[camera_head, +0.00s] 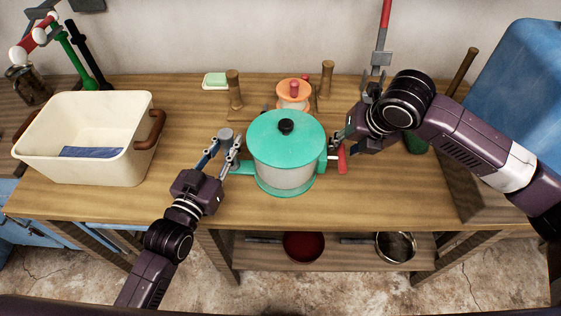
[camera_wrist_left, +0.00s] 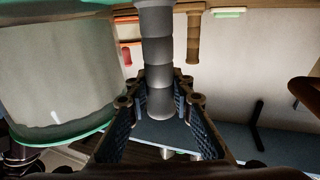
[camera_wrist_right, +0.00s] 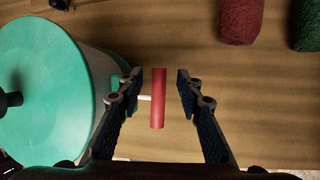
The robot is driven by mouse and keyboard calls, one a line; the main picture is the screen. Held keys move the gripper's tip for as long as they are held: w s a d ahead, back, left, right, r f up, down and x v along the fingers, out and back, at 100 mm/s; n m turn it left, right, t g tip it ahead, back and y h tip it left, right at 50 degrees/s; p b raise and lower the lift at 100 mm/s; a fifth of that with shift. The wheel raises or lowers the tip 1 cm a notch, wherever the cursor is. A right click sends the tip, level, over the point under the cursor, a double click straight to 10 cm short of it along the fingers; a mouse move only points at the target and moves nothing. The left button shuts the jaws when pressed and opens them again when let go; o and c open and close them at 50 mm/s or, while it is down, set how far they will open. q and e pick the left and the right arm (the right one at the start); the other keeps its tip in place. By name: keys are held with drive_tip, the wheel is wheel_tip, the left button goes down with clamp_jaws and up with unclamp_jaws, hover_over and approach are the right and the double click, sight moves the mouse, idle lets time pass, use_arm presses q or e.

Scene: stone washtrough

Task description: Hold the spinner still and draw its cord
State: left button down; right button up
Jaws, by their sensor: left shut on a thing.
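The spinner (camera_head: 287,150) has a teal lid with a black knob, a clear bowl and a teal base, and stands upright on the wooden table. A teal arm reaches left from it towards a grey upright post (camera_head: 226,134). My left gripper (camera_head: 222,150) is shut on this post, which rises between its fingers in the left wrist view (camera_wrist_left: 158,75). The red cord handle (camera_wrist_right: 158,98) is at the spinner's right side, with a short white piece of cord showing. My right gripper (camera_wrist_right: 160,88) is open, its fingers on either side of the handle with gaps.
A cream tub (camera_head: 85,150) with brown handles stands at the left. Behind the spinner are an orange-lidded pot (camera_head: 293,93), wooden posts and a soap dish (camera_head: 216,80). A blue container (camera_head: 520,90) is at the right. Pans lie on the shelf below.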

drive_tip(key=shift+a+r, duration=0.1)
drive_tip(key=shift+r, duration=3.4)
use_arm(q)
drive_tip(key=c, duration=1.6)
unclamp_jaws()
drive_tip(key=shift+s, duration=0.1)
drive_tip(key=v, duration=1.2)
drive_tip(key=shift+r, duration=0.1)
